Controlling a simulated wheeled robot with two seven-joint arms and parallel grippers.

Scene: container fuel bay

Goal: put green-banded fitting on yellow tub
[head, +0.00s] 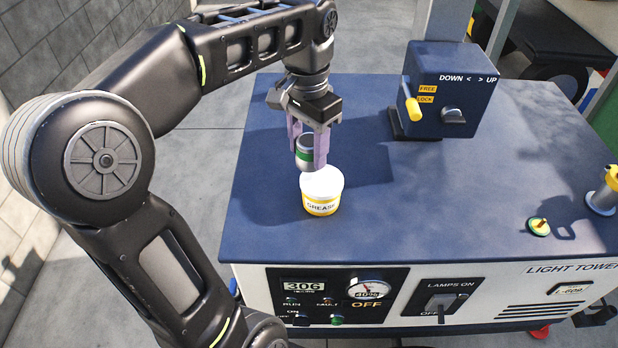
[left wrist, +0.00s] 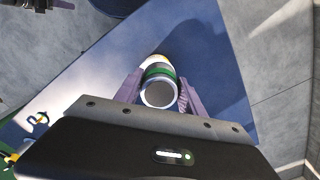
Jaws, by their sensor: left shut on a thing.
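The green-banded fitting (head: 304,150) is a small grey cylinder with a green band. My left gripper (head: 307,152) is shut on it, with purple fingers on either side. The yellow tub (head: 321,204) has a white lid and a yellow band reading GREASE, and stands upright on the blue top. In the head view the fitting appears just above the tub's lid; I cannot tell whether they touch. In the left wrist view the fitting's round open end (left wrist: 159,93) faces the camera between the fingers, and part of the tub (left wrist: 155,62) shows behind it. My right gripper is out of view.
The blue cabinet top (head: 400,210) is mostly clear around the tub. A blue switch box (head: 465,92) with a yellow lever stands at the back. A green and yellow part (head: 539,227) and a yellow-topped cylinder (head: 603,195) are at the right.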

